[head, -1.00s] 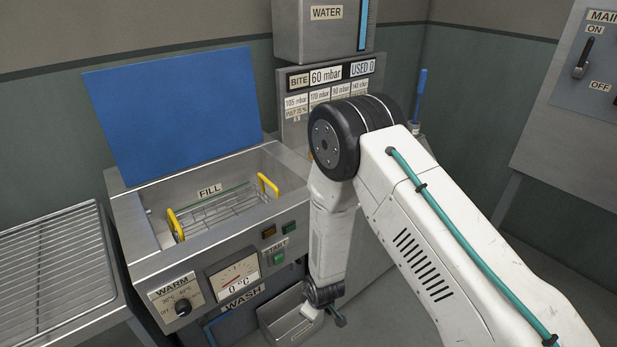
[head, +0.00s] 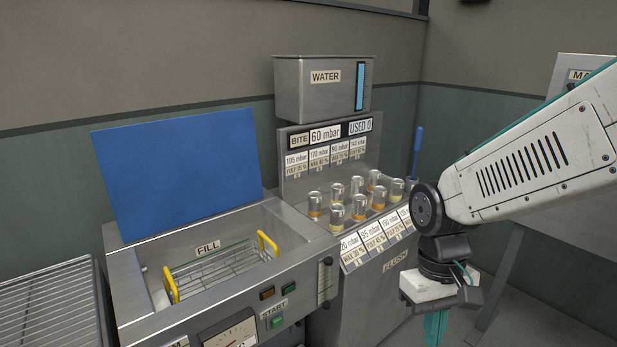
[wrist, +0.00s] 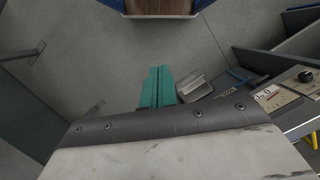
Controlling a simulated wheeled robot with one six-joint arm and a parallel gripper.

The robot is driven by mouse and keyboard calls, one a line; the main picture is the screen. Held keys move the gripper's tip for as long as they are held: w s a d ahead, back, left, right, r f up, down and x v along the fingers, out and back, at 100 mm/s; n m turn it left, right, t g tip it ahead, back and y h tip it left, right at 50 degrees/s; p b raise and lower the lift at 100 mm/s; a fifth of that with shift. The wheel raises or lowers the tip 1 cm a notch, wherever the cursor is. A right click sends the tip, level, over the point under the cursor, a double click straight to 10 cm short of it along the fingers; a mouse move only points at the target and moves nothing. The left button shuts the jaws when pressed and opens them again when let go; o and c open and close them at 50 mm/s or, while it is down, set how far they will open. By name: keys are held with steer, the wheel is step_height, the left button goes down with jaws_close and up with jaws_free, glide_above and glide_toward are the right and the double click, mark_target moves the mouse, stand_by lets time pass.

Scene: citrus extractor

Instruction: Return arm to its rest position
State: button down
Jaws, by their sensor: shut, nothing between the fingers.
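My gripper (head: 436,326) hangs at the lower right in the head view, in front of the extractor's right end. It points down, and the bottom edge of the picture cuts off its teal fingers. In the wrist view the teal fingers of my gripper (wrist: 157,86) lie side by side, shut with nothing between them, above the grey floor. My arm reaches in from the right edge of the head view.
The extractor's open tub (head: 210,262) holds a wire basket with yellow handles, below a raised blue lid (head: 176,172). Several small jars (head: 337,216) stand on the right section. A wire rack (head: 45,305) is at left. A metal tray (wrist: 191,86) shows in the wrist view.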

steer(key=s+d+r+m+t, duration=0.2)
steer(key=s+d+r+t, duration=0.2)
steer(key=s+r, duration=0.5)
steer(key=shift+s+d+r+m, duration=0.2)
steer(key=shift+d+r+m, duration=0.2)
steer(key=shift+d+r, duration=0.75)
